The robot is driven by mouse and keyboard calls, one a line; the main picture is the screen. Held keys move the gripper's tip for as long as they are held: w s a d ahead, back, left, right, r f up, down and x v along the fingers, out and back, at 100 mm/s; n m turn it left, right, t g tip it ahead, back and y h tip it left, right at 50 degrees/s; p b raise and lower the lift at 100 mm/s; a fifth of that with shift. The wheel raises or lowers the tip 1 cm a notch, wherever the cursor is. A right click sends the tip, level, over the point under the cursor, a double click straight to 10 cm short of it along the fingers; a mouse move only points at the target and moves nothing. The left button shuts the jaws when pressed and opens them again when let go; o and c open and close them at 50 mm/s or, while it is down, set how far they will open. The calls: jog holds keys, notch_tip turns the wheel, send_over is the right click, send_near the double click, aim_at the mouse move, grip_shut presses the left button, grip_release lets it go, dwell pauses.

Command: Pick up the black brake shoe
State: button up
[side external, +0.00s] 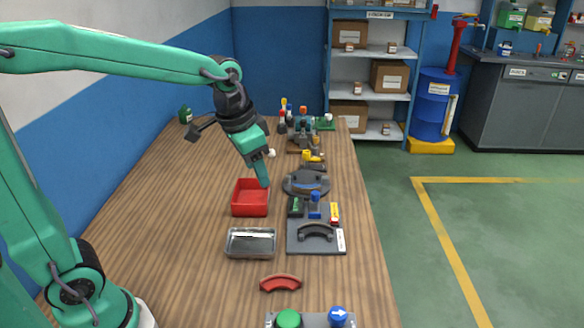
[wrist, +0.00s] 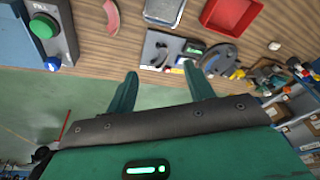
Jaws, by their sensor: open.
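The black brake shoe (side external: 316,231) is a dark curved piece lying on a flat grey plate (side external: 303,246) on the wooden bench. In the wrist view it is a small dark arc (wrist: 161,47) on the plate, beyond my fingertips. My gripper (side external: 265,184) is green, open and empty. In the side view it hangs above the bench near the red bin, behind and to the left of the brake shoe and apart from it. In the wrist view both fingers of my gripper (wrist: 160,72) are spread with nothing between them.
A red bin (side external: 237,209) and a metal tray (side external: 233,252) stand left of the plate. A red curved shoe (side external: 281,283) lies nearer. A round grey part (side external: 296,188) and several small coloured items stand behind the plate. A button box with a green button (side external: 288,318) is in front.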

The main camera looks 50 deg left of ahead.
jog(key=w+d+f+m+g, duration=0.2)
jog(key=w+f, duration=0.5)
jog(key=w, duration=0.2)
jog(key=m+g, duration=0.1)
jog(key=m, duration=0.1)
send_over(312, 226)
jog(key=f, duration=0.7)
jog(key=shift+s+d+f, duration=0.15)
jog(key=shift+s+f, duration=0.05)
jog(key=shift+w+f, duration=0.1)
jog(key=shift+f, duration=3.8)
jog(key=c, duration=1.1)
